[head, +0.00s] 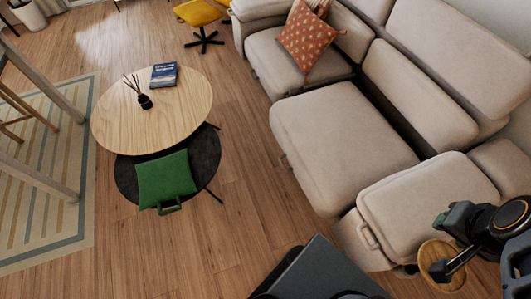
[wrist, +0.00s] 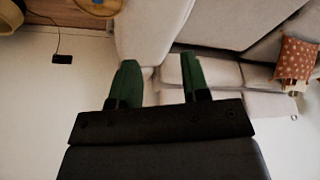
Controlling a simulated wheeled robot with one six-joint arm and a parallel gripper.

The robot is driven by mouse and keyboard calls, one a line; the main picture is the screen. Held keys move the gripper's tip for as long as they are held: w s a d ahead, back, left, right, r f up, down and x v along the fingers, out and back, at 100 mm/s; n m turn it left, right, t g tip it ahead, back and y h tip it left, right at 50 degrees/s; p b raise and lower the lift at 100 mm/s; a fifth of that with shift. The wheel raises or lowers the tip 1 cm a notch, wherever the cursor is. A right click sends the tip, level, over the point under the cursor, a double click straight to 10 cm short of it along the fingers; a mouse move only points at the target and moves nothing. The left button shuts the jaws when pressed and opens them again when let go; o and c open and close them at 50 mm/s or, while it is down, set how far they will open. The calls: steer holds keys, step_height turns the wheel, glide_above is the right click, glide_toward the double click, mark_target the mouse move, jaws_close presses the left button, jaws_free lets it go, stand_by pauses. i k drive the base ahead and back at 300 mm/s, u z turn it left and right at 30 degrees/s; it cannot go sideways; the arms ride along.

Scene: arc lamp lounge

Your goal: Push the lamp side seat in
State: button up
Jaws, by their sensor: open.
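The beige sofa has a near seat (head: 340,145) beside the near armrest (head: 425,195). This seat's front edge seems to stand slightly forward of the far seat (head: 285,62), and a narrow gap shows before its backrest (head: 420,95). A small handle-like piece is on its front. The lamp itself is not clearly visible, so I cannot confirm which seat is on its side. My gripper (head: 438,246) is at the lower right, beyond the near armrest and apart from the seats. The wrist view shows its green fingers (wrist: 158,60) open and empty, with the sofa beyond.
A round wooden top (head: 441,264) is close by my gripper. A wooden coffee table (head: 165,115) holds a book (head: 164,76) and a reed diffuser (head: 145,101). A green cushion (head: 166,180) lies on a lower dark top (head: 125,178). Bare floor (head: 245,170) separates these from the sofa.

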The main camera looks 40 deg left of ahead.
mark_target(336, 144)
steer(key=u, duration=1.6)
steer(key=k, duration=0.5)
steer(key=u, duration=1)
steer(key=i, duration=1.05)
steer(key=z, duration=0.7)
steer(key=i, duration=0.5)
steer(key=z, duration=0.55)
